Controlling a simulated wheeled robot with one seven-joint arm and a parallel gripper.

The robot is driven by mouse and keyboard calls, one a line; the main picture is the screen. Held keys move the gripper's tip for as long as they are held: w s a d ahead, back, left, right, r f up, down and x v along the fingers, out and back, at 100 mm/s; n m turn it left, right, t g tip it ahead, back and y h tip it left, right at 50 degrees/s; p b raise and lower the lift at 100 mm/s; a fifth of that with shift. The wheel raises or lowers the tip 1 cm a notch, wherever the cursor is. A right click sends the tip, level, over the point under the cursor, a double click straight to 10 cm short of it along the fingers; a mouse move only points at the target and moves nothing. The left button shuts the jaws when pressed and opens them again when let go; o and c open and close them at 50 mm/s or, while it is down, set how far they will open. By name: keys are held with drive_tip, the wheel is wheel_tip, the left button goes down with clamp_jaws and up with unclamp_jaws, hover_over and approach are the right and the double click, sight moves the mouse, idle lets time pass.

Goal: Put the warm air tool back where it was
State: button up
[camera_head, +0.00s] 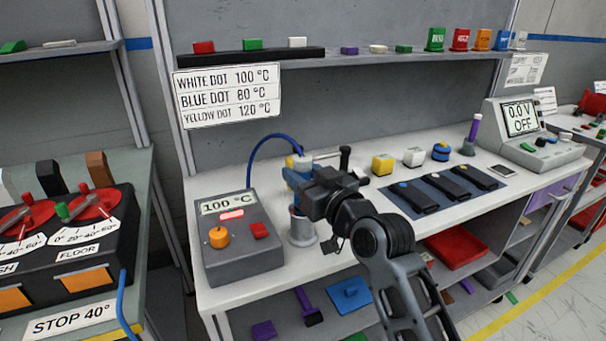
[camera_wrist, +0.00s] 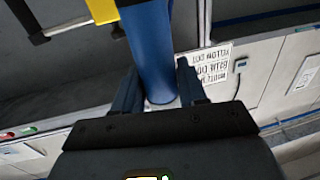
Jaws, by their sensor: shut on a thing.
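The warm air tool (camera_head: 296,174) has a blue body and a yellow part near its top. A blue hose loops from it to the back of the grey heating station (camera_head: 240,256), whose display reads 100 °C. My gripper (camera_head: 313,187) is shut on the blue body. In the wrist view, the blue body (camera_wrist: 152,50) passes between the two fingers of my gripper (camera_wrist: 160,82), with a yellow band at the upper left. A metal cylinder stand (camera_head: 303,231) is just below the tool. I cannot tell whether the tool's lower end is inside it.
A sign (camera_head: 228,96) lists dot colours and temperatures. To the right on the bench are small blocks (camera_head: 383,164), a dark mat (camera_head: 447,190) with black devices, and a meter (camera_head: 530,135) reading 0.0 V OFF. The bench front (camera_head: 330,258) is mostly clear.

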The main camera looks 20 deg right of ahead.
drive_tip(key=shift+f, duration=0.15)
drive_tip(key=o, duration=1.1)
drive_tip(key=shift+c, duration=0.2)
drive_tip(key=s+d+b, duration=0.2)
drive_tip(key=s, duration=1)
